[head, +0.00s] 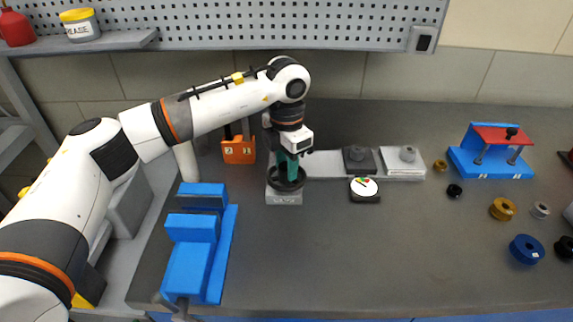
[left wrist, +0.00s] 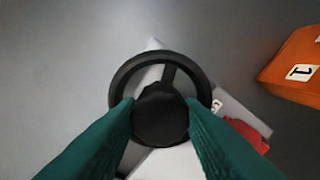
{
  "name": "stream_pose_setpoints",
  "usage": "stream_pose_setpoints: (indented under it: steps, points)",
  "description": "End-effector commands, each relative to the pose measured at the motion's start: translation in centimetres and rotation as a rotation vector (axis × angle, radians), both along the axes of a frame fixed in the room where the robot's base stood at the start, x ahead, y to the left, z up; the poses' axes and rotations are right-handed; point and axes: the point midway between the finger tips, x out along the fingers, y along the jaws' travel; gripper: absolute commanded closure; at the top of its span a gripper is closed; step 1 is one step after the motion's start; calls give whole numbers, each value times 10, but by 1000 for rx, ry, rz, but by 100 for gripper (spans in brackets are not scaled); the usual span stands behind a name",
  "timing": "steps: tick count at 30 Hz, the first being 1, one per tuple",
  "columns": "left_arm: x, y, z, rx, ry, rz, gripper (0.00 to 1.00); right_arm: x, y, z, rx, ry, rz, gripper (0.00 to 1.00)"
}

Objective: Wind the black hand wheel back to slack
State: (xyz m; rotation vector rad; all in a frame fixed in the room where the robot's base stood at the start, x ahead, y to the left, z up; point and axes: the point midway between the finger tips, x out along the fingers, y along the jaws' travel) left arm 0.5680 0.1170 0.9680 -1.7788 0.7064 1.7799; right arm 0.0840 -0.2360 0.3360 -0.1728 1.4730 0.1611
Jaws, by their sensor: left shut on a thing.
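The black hand wheel (head: 274,182) sits on a light grey block (head: 284,197) in the middle of the bench. In the left wrist view the wheel's round rim (left wrist: 118,82) and one spoke show, with a dark round hub (left wrist: 160,115) at its centre. My left gripper (head: 291,176) points straight down over the wheel. Its green fingers (left wrist: 160,118) are shut on the hub, one on each side. The lower part of the hub and the block beneath are partly hidden. My right gripper is not in view.
A round white dial (head: 364,187) lies to the right, near grey blocks (head: 402,158). A blue vise (head: 193,250) stands front left, an orange block (head: 239,150) behind it. A red-and-blue fixture (head: 490,150) and several knobs lie right. The front middle is clear.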

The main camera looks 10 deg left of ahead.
Motion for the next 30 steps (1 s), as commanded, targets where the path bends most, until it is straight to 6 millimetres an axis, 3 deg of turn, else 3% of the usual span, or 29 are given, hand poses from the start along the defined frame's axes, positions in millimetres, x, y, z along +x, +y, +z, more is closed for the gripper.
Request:
stream_pose_setpoints:
  steps: [17,18,21,30]
  points:
    - [1,0,2,-2,-4,33,89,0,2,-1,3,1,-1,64]
    - [1,0,2,-1,-4,33,62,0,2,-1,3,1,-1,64]
    - [1,0,2,-1,-3,32,45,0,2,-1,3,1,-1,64]
    - [0,0,2,0,-1,31,45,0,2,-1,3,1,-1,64]
